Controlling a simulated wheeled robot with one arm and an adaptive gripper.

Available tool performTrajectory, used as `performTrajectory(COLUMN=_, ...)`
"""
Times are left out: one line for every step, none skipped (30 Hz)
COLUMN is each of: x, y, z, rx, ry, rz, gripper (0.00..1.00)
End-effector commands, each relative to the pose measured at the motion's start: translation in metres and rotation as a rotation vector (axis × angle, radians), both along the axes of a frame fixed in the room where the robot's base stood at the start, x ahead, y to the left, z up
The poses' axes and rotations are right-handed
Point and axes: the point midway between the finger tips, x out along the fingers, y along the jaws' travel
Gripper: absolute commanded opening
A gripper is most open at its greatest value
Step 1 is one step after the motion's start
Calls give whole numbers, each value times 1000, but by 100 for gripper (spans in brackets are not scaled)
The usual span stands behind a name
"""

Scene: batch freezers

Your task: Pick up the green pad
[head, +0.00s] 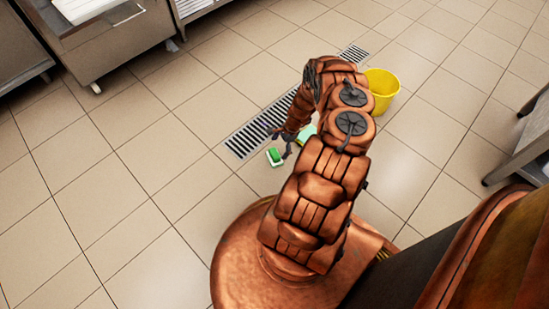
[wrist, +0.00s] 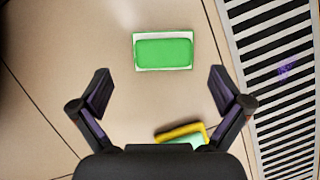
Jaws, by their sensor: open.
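A green pad (wrist: 164,52) with a pale base or border lies flat on the tiled floor. In the wrist view it is ahead of my open gripper (wrist: 161,88), centred between the fingers and apart from them. In the head view the green pad (head: 274,156) lies beside the floor drain, just below my gripper (head: 285,137). A second, lighter green item with a yellow edge (wrist: 183,132) shows in the wrist view, partly hidden by my gripper. In the head view a light green item (head: 306,132) is partly hidden behind my arm.
A slotted metal floor drain (head: 262,123) runs diagonally past the pad; it is at the right in the wrist view (wrist: 275,70). A yellow bucket (head: 381,88) stands behind my arm. A steel cabinet on casters (head: 115,45) is at the upper left. The tiles at left are clear.

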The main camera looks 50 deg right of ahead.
Motion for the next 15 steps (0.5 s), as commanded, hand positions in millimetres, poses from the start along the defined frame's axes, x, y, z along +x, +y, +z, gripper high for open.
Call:
performTrajectory(x=1, y=1, z=-6, rx=0, ry=0, rz=1, gripper=100)
performTrajectory(x=2, y=2, z=-9, rx=-1, ry=-1, rz=1, gripper=100)
performTrajectory(x=3, y=3, z=-13, rx=0, ry=-1, rz=0, gripper=100)
performTrajectory(x=4, y=4, z=-17, rx=1, ry=-1, rz=0, gripper=100)
performTrajectory(x=6, y=6, z=-21, rx=0, ry=-2, rz=1, gripper=100)
performTrajectory(x=8, y=9, z=-27, rx=2, ry=-1, rz=1, gripper=100)
performTrajectory(x=9, y=10, z=-30, rx=2, ry=-1, rz=1, gripper=100)
performTrajectory(x=10, y=12, z=-33, rx=3, ry=-2, rz=1, gripper=100)
performTrajectory(x=10, y=14, z=-38, rx=3, ry=0, rz=0, gripper=100)
performTrajectory(x=11, y=15, z=-41, rx=2, ry=0, rz=0, gripper=100)
performTrajectory(x=11, y=16, z=-43, rx=2, ry=0, rz=0, gripper=100)
performTrajectory(x=12, y=17, z=-45, rx=2, ry=0, rz=0, gripper=100)
performTrajectory(x=12, y=18, z=-47, rx=2, ry=0, rz=0, gripper=100)
performTrajectory(x=12, y=18, z=-47, rx=1, ry=0, rz=0, gripper=100)
performTrajectory(x=12, y=19, z=-48, rx=1, ry=1, rz=-1, gripper=100)
